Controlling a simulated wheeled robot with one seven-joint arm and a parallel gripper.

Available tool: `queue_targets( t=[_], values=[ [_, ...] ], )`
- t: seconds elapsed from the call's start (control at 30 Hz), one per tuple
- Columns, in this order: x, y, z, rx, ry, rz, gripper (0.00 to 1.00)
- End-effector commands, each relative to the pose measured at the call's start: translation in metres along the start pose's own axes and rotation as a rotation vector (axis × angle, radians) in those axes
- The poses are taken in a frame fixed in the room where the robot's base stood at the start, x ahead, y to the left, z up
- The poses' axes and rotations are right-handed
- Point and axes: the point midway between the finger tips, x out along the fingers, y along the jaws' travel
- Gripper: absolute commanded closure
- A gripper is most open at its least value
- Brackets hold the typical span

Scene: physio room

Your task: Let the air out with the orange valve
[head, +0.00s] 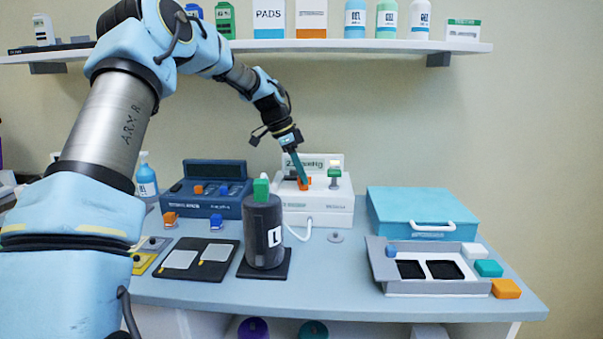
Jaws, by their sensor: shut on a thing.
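The orange valve (306,186) sits on the top front of a white pressure unit (318,211) at the back middle of the table. My gripper (302,179) reaches down from above and is shut on the orange valve, hiding part of it. A display (315,163) stands at the back of the unit and reads in mmHg; its number is too small to read surely. A green-topped knob (335,174) stands just right of the orange valve. A white hose (301,236) runs from the unit toward a dark cuff (263,230) wrapped upright on a stand.
A dark blue unit (205,188) with orange and blue parts stands to the left of the white one. A teal case (424,211) and a grey tray (428,287) are at right, with loose blocks beside the tray. A shelf (350,46) with bottles and boxes hangs above.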

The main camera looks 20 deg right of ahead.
Motion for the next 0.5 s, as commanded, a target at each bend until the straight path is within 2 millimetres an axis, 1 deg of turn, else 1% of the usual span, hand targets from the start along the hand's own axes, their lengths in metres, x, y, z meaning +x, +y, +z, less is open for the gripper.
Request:
queue_targets(
  t=[0.07, 0.1, 0.17, 0.2, 0.4, 0.5],
  values=[
    [-0.0002, -0.0003, -0.0005, 0.000, 0.001, -0.002, 1.00],
    [-0.0002, -0.0003, -0.0005, 0.000, 0.001, -0.002, 0.66],
    [-0.0002, -0.0003, -0.0005, 0.000, 0.001, -0.002, 0.59],
    [-0.0002, -0.0002, -0.0005, 0.000, 0.001, -0.001, 0.57],
    [-0.0002, -0.0001, -0.0003, -0.001, 0.000, -0.001, 0.57],
    [-0.0040, -0.0005, 0.0000, -0.001, 0.000, -0.002, 0.57]
  ],
)
